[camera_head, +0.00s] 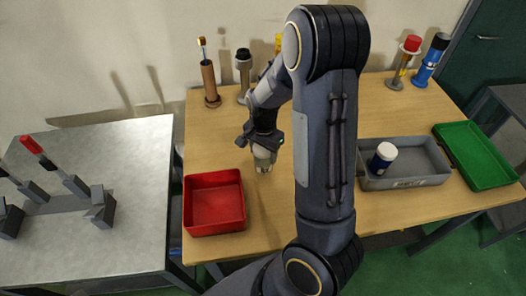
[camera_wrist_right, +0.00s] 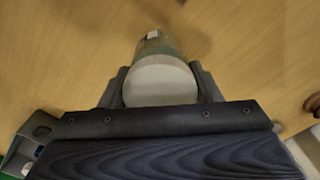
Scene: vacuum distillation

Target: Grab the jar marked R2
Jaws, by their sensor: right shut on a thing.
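My right gripper (camera_head: 262,143) is over the wooden table, to the right of and behind the red tray. It is shut on a small jar (camera_head: 264,158) with a pale lid. In the right wrist view the jar (camera_wrist_right: 158,82) sits between the two fingers (camera_wrist_right: 158,92), its round, pale lid facing the camera and its clear glass body beyond. A small pale label patch shows on the glass, but I cannot read any marking. I cannot tell whether the jar touches the table. My left gripper is not in view.
A red tray (camera_head: 240,205) stands at the front left of the wooden table (camera_head: 210,136). A grey tray (camera_head: 428,166) holds a white-and-blue jar (camera_head: 383,157); a green tray (camera_head: 482,165) is right of it. Several upright tools line the back. A grey table (camera_head: 140,200) is at left.

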